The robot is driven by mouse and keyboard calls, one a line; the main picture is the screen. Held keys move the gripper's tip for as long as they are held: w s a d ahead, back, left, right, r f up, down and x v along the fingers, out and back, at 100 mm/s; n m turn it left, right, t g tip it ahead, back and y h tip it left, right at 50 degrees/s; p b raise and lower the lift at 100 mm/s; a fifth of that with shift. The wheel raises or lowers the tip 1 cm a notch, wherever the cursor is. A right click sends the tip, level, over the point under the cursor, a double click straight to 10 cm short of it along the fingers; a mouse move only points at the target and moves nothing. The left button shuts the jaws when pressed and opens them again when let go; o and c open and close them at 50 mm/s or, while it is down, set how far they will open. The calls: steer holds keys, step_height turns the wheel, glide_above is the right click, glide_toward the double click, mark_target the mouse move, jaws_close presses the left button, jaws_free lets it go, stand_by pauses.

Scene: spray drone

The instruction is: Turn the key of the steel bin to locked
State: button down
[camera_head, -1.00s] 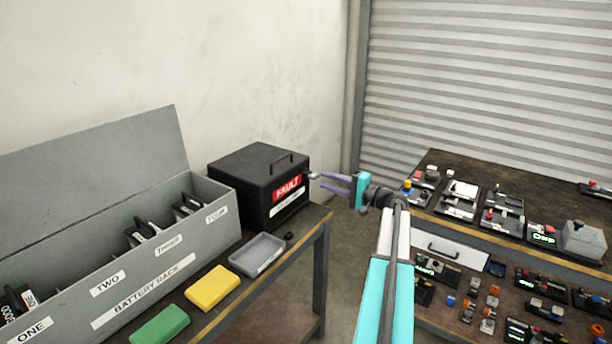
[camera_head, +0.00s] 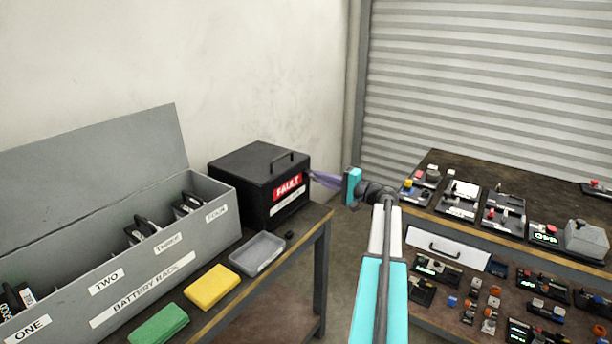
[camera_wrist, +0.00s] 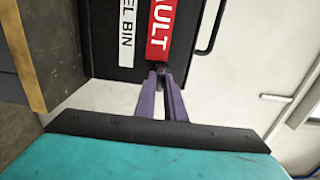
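The steel bin (camera_head: 245,195) is a black box with a lid handle and a red FAULT label, standing at the right end of the left bench. Its front also shows in the wrist view (camera_wrist: 102,62), turned on its side, with a white label ending "EL BIN". My gripper (camera_head: 311,176) is at the right edge of the bin's front, beside the FAULT label. In the wrist view its purple fingers (camera_wrist: 162,76) are closed together around a small dark key (camera_wrist: 163,70) on the bin's face. The fingertips partly hide the key, so its angle is unclear.
A grey battery rack (camera_head: 165,262) with an open lid stands left of the bin. A grey tray (camera_head: 236,261), a yellow block (camera_head: 212,287) and a green block (camera_head: 160,325) lie in front. A right bench (camera_head: 447,220) holds several devices.

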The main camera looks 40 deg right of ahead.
steer(key=shift+m+p, duration=2.4)
steer(key=shift+p, duration=0.5)
steer(key=shift+m+p, duration=2)
steer(key=shift+p, duration=0.3)
steer(key=shift+m+p, duration=2.1)
steer(key=shift+p, duration=0.5)
steer(key=shift+f+m+p, duration=0.15)
steer(key=shift+m+p, duration=0.75)
steer(key=shift+p, duration=0.15)
steer(key=shift+m+p, duration=1.1)
steer(key=shift+p, duration=0.3)
steer(key=c, duration=1.8)
jaws_free()
steer(key=shift+c, duration=0.2)
steer(key=shift+o, duration=0.4)
steer(key=shift+s, duration=0.1)
